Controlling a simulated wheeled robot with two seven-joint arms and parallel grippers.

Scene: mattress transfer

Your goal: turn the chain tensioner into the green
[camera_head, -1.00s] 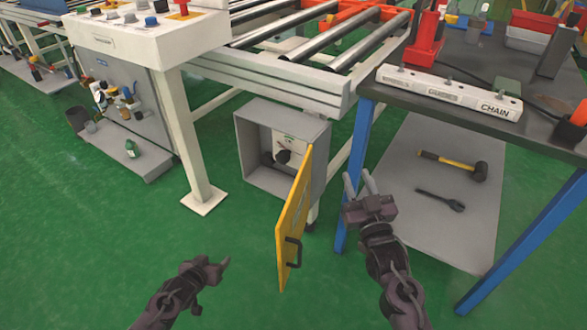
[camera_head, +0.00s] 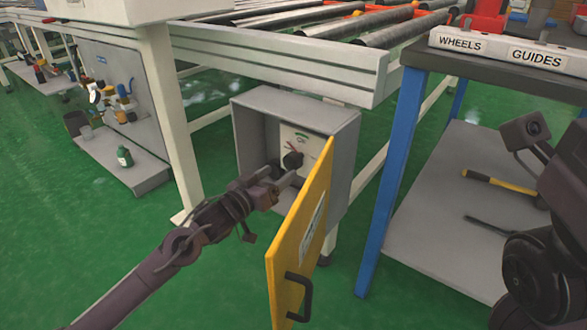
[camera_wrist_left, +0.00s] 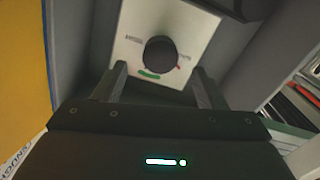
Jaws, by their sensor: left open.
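The chain tensioner's black round knob (camera_head: 292,160) sits on a pale plate inside an open grey box. My left gripper (camera_head: 283,178) is open at the box mouth, just in front of the knob. In the wrist view its fingers stand apart on either side below the knob; contact is not clear. My right arm (camera_head: 527,131) is at the right edge, its fingers not distinguishable.
The yellow door (camera_head: 300,235) of the grey box (camera_head: 245,150) stands open close to the right of my left gripper. A blue-legged table (camera_head: 385,180) with a lower shelf holding a hammer (camera_head: 500,182) is at the right. The conveyor frame (camera_head: 280,62) runs above the box. Green floor is free at front left.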

